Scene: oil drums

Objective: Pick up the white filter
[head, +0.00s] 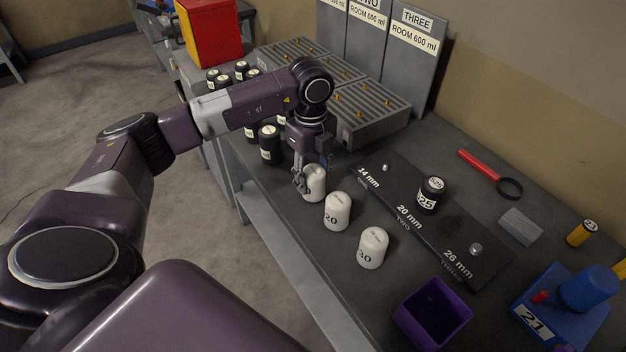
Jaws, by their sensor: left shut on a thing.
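Three white filters with dark numbers stand in a row on the grey bench. The far white filter (315,184) is at my left gripper (300,182), which is shut on it from above and from the left; its number is partly hidden by the fingers. The middle white filter, marked 20 (337,211), and the near one, marked 30 (373,248), stand upright and free. I cannot tell whether the held filter is clear of the bench. My right gripper is not in view.
A dark board (455,240) marked 14, 20 and 26 mm bears a black canister marked 25 (431,194). A purple bin (432,313), a blue device (565,305) and a red-handled tool (480,166) lie right. Black canisters (269,146) and grooved trays (375,112) stand behind.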

